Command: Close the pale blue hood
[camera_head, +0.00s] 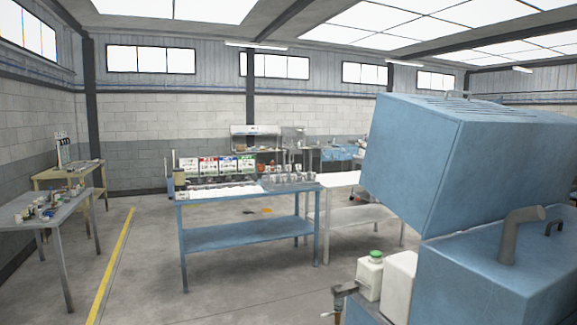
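The pale blue hood (460,160) is a large box-shaped cover with slats on top, at the right of the head view. It stands tilted up over a blue machine body (480,285), its left end raised clear of the space below. The hood's right side runs out of the picture, and its hinge cannot be made out. A grey bent pipe (510,235) and a small dark handle (553,227) are on the body below the hood. Neither of my grippers is in view.
White containers, one with a green cap (370,275), stand at the body's left end beside a small tap-like fitting (343,294). A blue workbench (250,235) and a grey table (62,215) stand further off. Floor left of the machine is open, with a yellow line (115,260).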

